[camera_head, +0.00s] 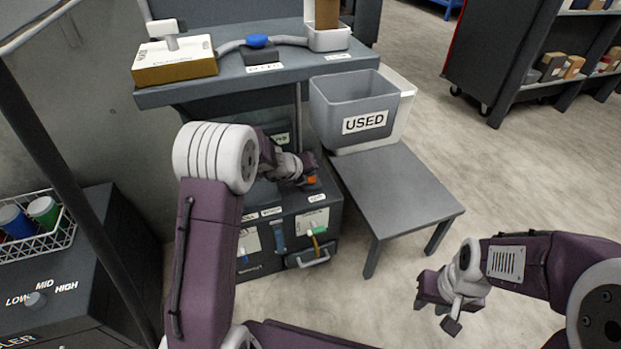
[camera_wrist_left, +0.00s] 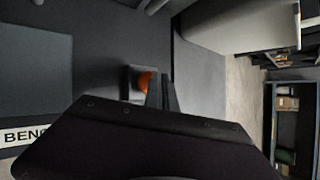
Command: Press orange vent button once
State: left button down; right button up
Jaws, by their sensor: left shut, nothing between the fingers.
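The orange vent button (camera_head: 311,180) sits on the top of the dark cabinet (camera_head: 262,228), near its right edge. In the left wrist view the button (camera_wrist_left: 146,81) shows as a rounded orange shape in a dark square mount, partly hidden by my fingers. My left gripper (camera_head: 303,173) is shut and empty, right at the button. Its fingers (camera_wrist_left: 160,92) overlap the button's right side in the wrist view; I cannot tell whether they touch it. My right gripper (camera_head: 437,308) is open and empty, low over the floor at the right.
A grey bin labelled USED (camera_head: 353,108) stands on a low grey table (camera_head: 407,199) right of the cabinet. A workbench (camera_head: 258,79) spans the back above the cabinet. A wire basket (camera_head: 40,245) is at the left.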

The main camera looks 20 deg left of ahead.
pick_arm(q)
jog(key=shift+f+b, duration=0.5)
jog(key=shift+f, duration=0.05)
dwell(0.4)
jog(key=shift+r, duration=0.1)
jog(key=shift+r+p, duration=0.85)
jog(key=shift+p, duration=0.05)
notch_tip(320, 180, up, 5)
jog(key=p, duration=0.5)
jog(key=shift+r, duration=0.1)
dwell(0.4)
